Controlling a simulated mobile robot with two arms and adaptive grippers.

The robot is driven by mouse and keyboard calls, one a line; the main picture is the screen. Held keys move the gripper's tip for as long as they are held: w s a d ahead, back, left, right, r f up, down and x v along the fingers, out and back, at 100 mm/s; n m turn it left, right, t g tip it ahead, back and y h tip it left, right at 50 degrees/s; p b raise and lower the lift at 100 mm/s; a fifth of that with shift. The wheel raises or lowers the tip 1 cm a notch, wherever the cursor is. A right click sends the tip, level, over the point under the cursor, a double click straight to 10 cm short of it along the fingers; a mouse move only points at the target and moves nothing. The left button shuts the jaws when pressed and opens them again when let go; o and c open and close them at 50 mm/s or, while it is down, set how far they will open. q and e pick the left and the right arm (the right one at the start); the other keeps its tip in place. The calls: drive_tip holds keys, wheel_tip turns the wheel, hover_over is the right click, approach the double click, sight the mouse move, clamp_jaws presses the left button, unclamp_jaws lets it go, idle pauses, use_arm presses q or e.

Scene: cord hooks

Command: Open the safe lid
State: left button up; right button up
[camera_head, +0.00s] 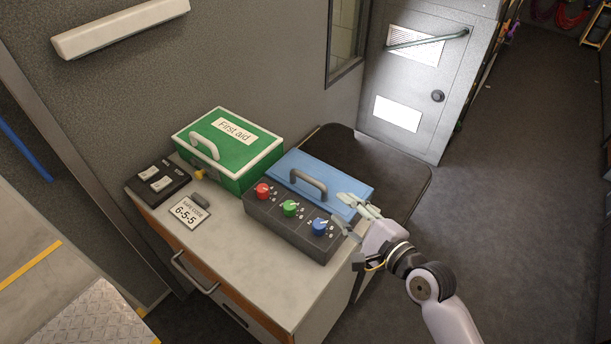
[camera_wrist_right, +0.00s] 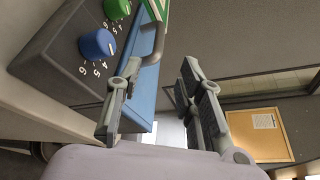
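The safe is a dark grey box (camera_head: 287,232) with a blue lid (camera_head: 343,182) on the cabinet top. A grey handle (camera_head: 309,184) stands on the lid, which looks shut. Red (camera_head: 263,191), green (camera_head: 290,208) and blue (camera_head: 319,226) dials sit on the safe's front. My right gripper (camera_head: 358,217) is at the safe's right end, beside the blue lid and blue dial. In the right wrist view its fingers (camera_wrist_right: 155,105) are spread with nothing between them; the lid (camera_wrist_right: 141,98) and handle (camera_wrist_right: 155,45) show behind. My left gripper is not in view.
A green first aid box (camera_head: 228,150) stands left of the safe. A code card reading 6-5-5 (camera_head: 190,212) and a dark switch box (camera_head: 157,184) lie on the cabinet top (camera_head: 240,258). A wall is behind; open floor lies to the right.

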sight(310, 181)
drive_tip(key=p+x, duration=0.1)
drive_tip(key=x, duration=1.5)
drive_tip(key=shift+a+f, duration=0.1)
drive_tip(key=shift+c, duration=0.6)
clamp_jaws()
